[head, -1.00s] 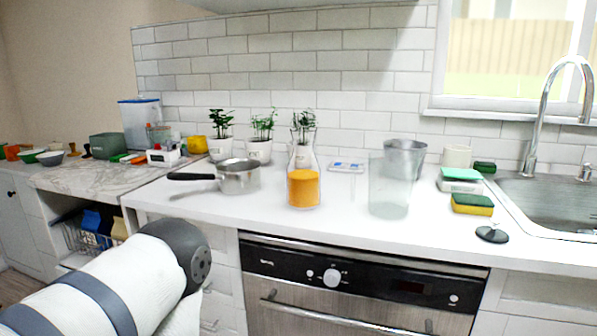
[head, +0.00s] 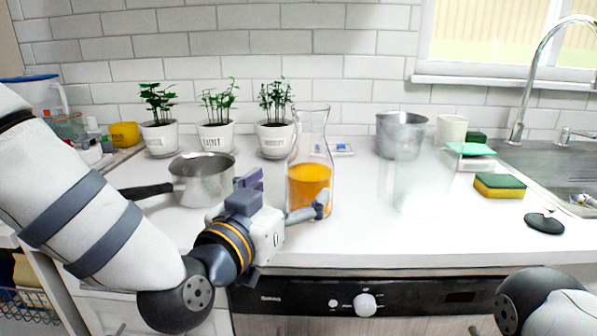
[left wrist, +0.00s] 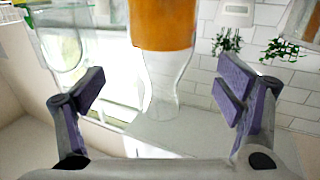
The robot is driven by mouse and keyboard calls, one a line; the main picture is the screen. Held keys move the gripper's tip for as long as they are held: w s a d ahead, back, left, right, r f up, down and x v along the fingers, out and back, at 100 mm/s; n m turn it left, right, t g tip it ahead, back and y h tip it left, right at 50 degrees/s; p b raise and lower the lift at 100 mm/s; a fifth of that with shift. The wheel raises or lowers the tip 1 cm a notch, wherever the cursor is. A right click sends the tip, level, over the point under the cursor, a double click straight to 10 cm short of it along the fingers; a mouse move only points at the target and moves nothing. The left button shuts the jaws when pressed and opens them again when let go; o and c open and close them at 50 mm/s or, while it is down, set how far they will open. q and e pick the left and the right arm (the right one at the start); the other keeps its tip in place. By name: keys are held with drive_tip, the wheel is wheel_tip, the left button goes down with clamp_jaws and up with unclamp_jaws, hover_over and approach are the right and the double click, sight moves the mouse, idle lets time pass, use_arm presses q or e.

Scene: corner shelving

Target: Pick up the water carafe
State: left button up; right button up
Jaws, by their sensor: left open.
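The water carafe (head: 310,187) is a clear glass bottle with a narrow neck and orange liquid in its lower part. It stands upright on the white counter. My left gripper (head: 288,193) is open just to the left and front of it, with one finger passing in front of the carafe's lower part. In the left wrist view the carafe (left wrist: 163,22) appears upside down, in the gap between the open fingers (left wrist: 160,90). Neither finger visibly grips it. My right arm shows at the lower right, but its gripper is out of view.
A saucepan (head: 202,178) stands left of the carafe, partly behind my left arm. Potted plants (head: 276,138) stand behind. A clear glass vessel (head: 408,182), a metal pot (head: 400,136) and a sponge (head: 499,187) are to the right. The front counter right of the carafe is fairly clear.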

sight(310, 165)
use_arm(q)
drive_tip(key=x, duration=0.2)
drive_tip(key=shift+w+d, duration=0.25)
drive_tip(key=shift+d, duration=0.15)
drive_tip(key=x, duration=0.4)
drive_tip(key=b+x, duration=0.1)
drive_tip(key=x, duration=0.2)
drive_tip(key=shift+w+a+f, duration=0.1)
drive_tip(key=shift+w+a, duration=0.1)
drive_tip(key=shift+a, duration=0.2)
drive_tip(key=c, duration=1.8)
clamp_jaws()
use_arm(e)
drive_tip(key=shift+s+f, duration=0.3)
drive_tip(key=shift+s, duration=0.25)
drive_tip(key=shift+s+f, duration=0.3)
drive_tip(key=shift+s, duration=0.25)
use_arm(q)
drive_tip(key=shift+r, duration=0.25)
